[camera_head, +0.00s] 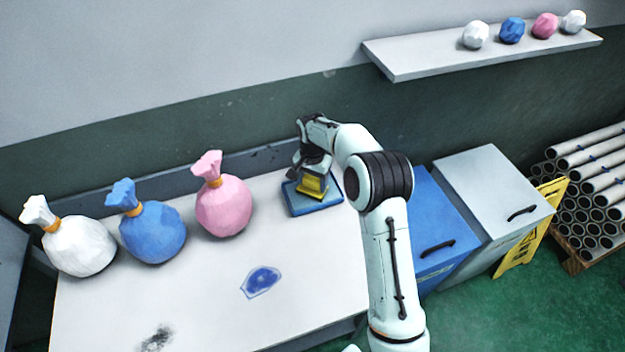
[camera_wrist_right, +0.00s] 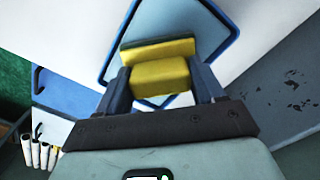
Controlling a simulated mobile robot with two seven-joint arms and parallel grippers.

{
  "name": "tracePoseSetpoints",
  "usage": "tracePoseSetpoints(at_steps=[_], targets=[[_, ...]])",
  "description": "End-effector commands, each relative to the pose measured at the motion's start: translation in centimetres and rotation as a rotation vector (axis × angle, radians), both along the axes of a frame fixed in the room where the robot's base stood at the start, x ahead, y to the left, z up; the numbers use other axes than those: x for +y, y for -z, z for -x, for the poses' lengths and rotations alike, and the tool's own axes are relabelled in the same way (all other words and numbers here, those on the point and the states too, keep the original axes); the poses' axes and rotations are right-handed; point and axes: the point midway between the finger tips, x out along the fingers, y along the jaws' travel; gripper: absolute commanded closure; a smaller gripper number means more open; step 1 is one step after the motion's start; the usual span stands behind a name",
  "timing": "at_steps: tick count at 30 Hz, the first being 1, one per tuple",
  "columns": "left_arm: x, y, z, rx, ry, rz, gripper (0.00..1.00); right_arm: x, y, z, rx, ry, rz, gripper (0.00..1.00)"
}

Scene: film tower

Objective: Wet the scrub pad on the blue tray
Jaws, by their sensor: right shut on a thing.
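My right gripper (camera_head: 313,170) is shut on the yellow scrub pad (camera_head: 312,187), over the blue tray (camera_head: 316,208) at the back right of the white table. In the right wrist view, the gripper's two dark fingers clasp the sides of the pad (camera_wrist_right: 160,78), which has a darker olive layer at its far face. The tray's blue rim (camera_wrist_right: 227,50) shows behind the pad there. I cannot tell whether the pad touches the tray's bottom. Any water in the tray is not clear to see. My left gripper is not in view.
White (camera_head: 82,247), blue (camera_head: 153,233) and pink (camera_head: 224,206) tied bags stand along the table's back left. A blue stain (camera_head: 261,281) and a dark smudge (camera_head: 157,338) mark the tabletop (camera_head: 210,290). A blue bin (camera_head: 437,222) stands to the right. The table's middle is otherwise clear.

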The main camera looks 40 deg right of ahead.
Motion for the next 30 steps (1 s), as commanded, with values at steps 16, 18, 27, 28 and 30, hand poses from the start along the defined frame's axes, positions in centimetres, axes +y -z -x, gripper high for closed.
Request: tracePoseSetpoints(at_steps=[16, 18, 27, 28, 30], targets=[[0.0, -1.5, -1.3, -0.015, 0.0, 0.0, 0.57, 0.0, -2.4, -0.1, 0.001, 0.0, 0.0, 0.56], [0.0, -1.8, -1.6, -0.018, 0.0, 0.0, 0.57, 0.0, -3.0, -0.1, 0.0, -0.001, -0.001, 0.56], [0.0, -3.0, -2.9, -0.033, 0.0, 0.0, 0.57, 0.1, -5.4, -0.1, -0.001, -0.001, 0.0, 0.56], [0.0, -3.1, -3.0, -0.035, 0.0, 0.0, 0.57, 0.0, -5.7, -0.1, -0.001, -0.001, 0.0, 0.56], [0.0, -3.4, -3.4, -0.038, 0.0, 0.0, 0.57, 0.0, -6.2, -0.1, -0.001, -0.001, 0.0, 0.56]])
